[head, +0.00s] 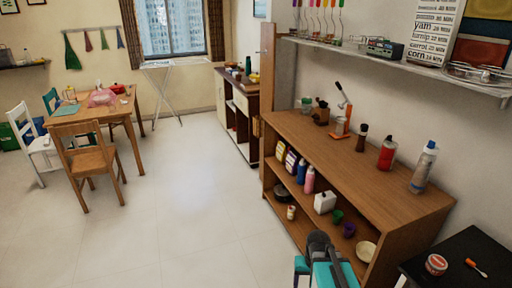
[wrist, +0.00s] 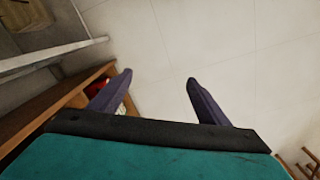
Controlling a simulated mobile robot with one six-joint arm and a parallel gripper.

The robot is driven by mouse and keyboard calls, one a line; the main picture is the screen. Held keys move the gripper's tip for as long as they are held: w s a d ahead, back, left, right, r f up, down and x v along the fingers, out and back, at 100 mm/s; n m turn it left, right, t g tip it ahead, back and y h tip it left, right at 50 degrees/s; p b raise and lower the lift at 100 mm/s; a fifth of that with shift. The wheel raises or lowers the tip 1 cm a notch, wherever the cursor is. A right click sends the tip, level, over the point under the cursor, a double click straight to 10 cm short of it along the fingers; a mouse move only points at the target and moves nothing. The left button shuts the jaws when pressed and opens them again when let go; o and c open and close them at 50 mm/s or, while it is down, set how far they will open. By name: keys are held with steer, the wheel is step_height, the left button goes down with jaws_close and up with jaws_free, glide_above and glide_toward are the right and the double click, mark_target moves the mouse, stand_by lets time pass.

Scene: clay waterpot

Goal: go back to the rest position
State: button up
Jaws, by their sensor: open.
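My gripper (wrist: 158,82) shows in the wrist view with its two dark fingers spread apart. Nothing is between the fingers; pale floor tiles (wrist: 180,35) show beyond them. In the head view my teal and black arm is at the bottom, right of centre, in front of the wooden shelf unit (head: 370,165); the fingers cannot be made out there. In the wrist view the wooden shelf (wrist: 60,110) is to the left of the fingers, with a red object (wrist: 97,86) partly hidden behind the left finger.
A black side table (head: 470,245) stands at right with a small tin (head: 436,265). A wooden chair (head: 90,160) is at left. Open floor (head: 190,205) lies between.

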steer(key=s+a+f+g+b, duration=0.1)
steer(key=s+f+g, duration=0.2)
steer(key=s+f, duration=0.8)
steer(key=s+a+f+n+g+b, duration=0.1)
steer(key=s+f+g, duration=0.1)
steer(key=s+f, duration=0.9)
steer(key=s, duration=0.5)
steer(key=shift+s+a+g+b, duration=0.2)
steer(key=shift+a+g+b, duration=0.15)
steer(key=shift+g, duration=0.05)
steer(key=c, duration=1)
steer(key=shift+d, duration=0.15)
